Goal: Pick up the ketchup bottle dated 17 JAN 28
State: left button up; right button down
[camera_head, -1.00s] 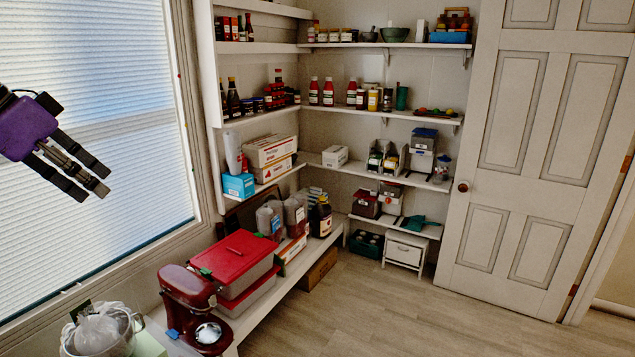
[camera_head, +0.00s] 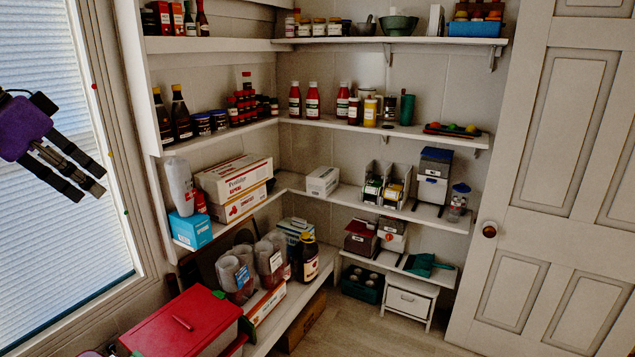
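My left gripper (camera_head: 94,188), purple with dark fingers, hangs in front of the window at the left, far from the bottles. Its fingers are spread and empty. My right gripper does not show.
The bottles' shelf (camera_head: 400,131) also holds a yellow jar (camera_head: 370,112) and a green cup (camera_head: 407,109). A low bench bears a red-lidded bin (camera_head: 180,328) and a dark bottle (camera_head: 305,260). A door (camera_head: 550,180) stands at the right. Some floor shows at the lower middle.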

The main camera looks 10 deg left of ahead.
aim_at(295, 102)
jog(key=i, duration=1.35)
jog(key=i+j+z, duration=0.1)
jog(key=i, duration=1.25)
jog(key=i+j, duration=0.15)
jog(key=i, duration=1.25)
